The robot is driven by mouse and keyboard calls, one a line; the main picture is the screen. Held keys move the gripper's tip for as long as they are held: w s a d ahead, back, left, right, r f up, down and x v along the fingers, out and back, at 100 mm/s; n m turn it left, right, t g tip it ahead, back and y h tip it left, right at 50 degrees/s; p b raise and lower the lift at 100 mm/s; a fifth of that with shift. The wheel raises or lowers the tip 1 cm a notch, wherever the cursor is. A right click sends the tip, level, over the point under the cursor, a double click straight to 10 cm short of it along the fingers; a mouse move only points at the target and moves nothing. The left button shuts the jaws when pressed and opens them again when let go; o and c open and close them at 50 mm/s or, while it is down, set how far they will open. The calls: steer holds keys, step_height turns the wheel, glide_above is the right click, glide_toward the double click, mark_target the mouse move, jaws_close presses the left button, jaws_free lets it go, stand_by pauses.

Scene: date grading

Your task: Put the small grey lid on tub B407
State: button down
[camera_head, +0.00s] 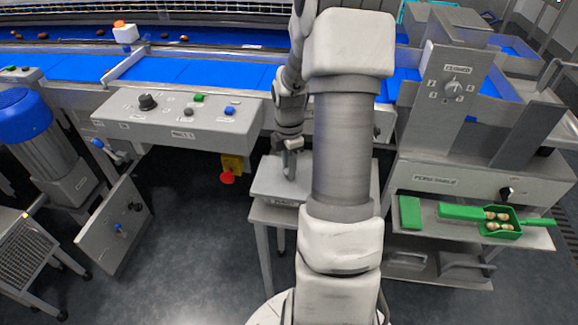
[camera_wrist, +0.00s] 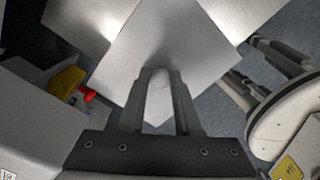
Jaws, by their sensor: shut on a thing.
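My gripper (camera_head: 290,172) points down over a grey box-like unit (camera_head: 270,187) on a stand, left of my arm in the head view. In the wrist view my gripper (camera_wrist: 160,76) is shut, with a pale grey rounded shape (camera_wrist: 158,100) between its fingers. It looks like the small grey lid, but its outline blends with the square metal surface (camera_wrist: 205,50) behind it. I cannot tell whether it touches that surface. I cannot make out tub B407 or its label in either view; my arm hides part of the stand area.
A control panel (camera_head: 180,120) and the blue conveyor (camera_head: 220,74) lie behind. A red knob on a yellow box (camera_head: 228,177) is close left of the stand. At right, a shelf (camera_head: 440,238) holds a green tray (camera_head: 512,229) of brown dates. Open floor (camera_head: 190,260) lies front left.

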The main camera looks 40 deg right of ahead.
steer(key=shift+f, duration=0.5)
stand_by(0.3)
steer(key=c, duration=0.5)
jaws_free()
steer(key=shift+o, duration=0.2)
steer(key=o, duration=0.3)
steer(key=shift+o, duration=0.2)
steer(key=shift+r+p, duration=3.05)
steer(key=shift+r, duration=0.5)
